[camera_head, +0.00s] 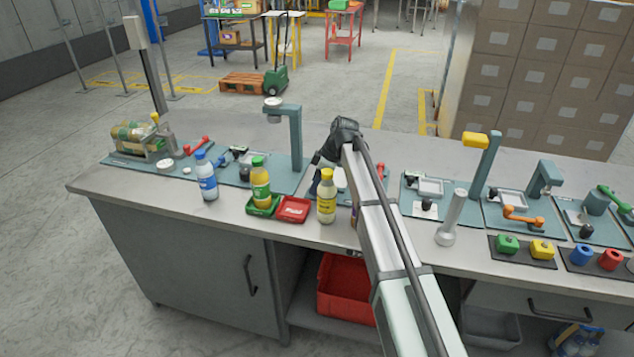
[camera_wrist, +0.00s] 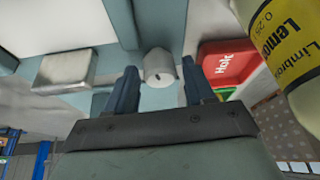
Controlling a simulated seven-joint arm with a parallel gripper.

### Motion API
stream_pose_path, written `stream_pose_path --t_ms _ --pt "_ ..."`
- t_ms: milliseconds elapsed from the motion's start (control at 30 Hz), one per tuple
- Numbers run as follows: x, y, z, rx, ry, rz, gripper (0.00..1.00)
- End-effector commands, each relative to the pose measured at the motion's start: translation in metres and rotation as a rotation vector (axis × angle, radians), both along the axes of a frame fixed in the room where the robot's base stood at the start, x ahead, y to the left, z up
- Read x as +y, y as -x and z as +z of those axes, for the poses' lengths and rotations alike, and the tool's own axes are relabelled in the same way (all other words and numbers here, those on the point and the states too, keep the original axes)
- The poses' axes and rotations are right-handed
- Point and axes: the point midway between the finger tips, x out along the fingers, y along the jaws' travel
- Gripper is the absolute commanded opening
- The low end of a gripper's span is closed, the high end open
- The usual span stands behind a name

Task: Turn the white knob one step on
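A white round knob (camera_wrist: 158,66) with a small dark mark shows in the wrist view, beyond and between my fingertips. My gripper (camera_wrist: 159,82) is open, with one dark finger to each side of the knob's line. A gap shows on both sides, and no contact is visible. In the head view my gripper (camera_head: 322,160) is over the middle of the bench, behind the yellow bottle. My arm and wrist hide much of the station there, and I cannot pick out this knob in that view.
A yellow lemon bottle (camera_wrist: 288,52) and a red tray (camera_wrist: 225,62) are close on the right in the wrist view. A metal block (camera_wrist: 65,71) is at left. In the head view, a teal post (camera_head: 295,135) stands left of my gripper and a yellow-topped post (camera_head: 486,160) right.

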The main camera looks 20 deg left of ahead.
Motion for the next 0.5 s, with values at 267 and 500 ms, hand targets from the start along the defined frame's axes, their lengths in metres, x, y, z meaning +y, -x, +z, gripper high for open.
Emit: stream_pose_path --t_ms 267,500 --pt "0.0 0.0001 0.0002 0.0 0.0 0.0 0.26" --pt "0.0 0.0004 0.0002 0.001 0.0 -0.001 0.07"
